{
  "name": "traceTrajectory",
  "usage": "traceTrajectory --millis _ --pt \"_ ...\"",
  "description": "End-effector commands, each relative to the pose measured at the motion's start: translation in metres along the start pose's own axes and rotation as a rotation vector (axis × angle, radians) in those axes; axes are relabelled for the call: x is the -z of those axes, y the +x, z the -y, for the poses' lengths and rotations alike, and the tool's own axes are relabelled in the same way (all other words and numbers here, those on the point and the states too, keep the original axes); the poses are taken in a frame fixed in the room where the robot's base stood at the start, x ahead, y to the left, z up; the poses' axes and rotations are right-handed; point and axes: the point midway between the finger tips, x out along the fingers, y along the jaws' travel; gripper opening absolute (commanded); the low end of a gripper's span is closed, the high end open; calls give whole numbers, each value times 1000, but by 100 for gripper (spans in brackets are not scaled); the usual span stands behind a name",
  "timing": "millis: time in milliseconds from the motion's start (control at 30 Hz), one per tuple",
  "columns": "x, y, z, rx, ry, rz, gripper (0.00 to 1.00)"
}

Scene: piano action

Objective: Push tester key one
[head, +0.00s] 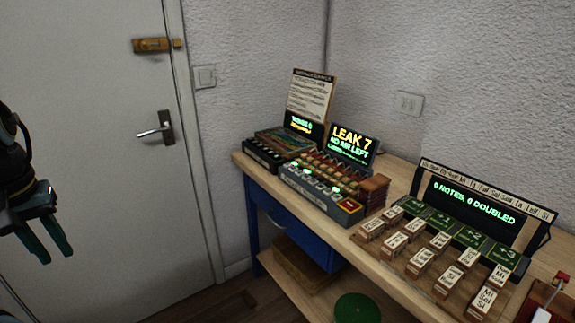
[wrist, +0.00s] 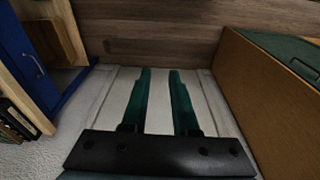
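The middle device (head: 345,207) on the bench has a sloped screen (head: 354,146) reading "LEAK 7 NO AIR LEFT", and a grey front strip with a row of small green-lit keys (head: 312,180). A smaller dark device (head: 262,154) with its own screen stands left of it. No label that I can read marks key one of the tester, so I cannot tell which key it is. My gripper (head: 52,257) is at the far left in front of the door, well away from the bench. Its two green fingers, also in the wrist view (wrist: 160,73), are apart and empty.
On the right of the wooden bench (head: 375,265) stands a board of labelled blocks (head: 422,254) with a screen reading "0 NOTES, 0 DOUBLED". A blue drawer (head: 290,225) is below. A white door (head: 95,150) is at left. The wrist view shows a brown box-like thing (wrist: 265,105).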

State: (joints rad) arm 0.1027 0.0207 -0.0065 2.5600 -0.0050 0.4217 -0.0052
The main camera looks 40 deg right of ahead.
Motion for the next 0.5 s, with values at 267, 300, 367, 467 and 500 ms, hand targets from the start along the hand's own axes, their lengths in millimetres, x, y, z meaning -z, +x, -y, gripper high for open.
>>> traceTrajectory --millis 267,300,367,467,500 --pt "0 0 0 0 0 0 0" --pt "0 0 0 0 0 0 0" --pt "0 0 0 0 0 0 0" --pt "0 0 0 0 0 0 0" --pt "0 0 0 0 0 0 0"
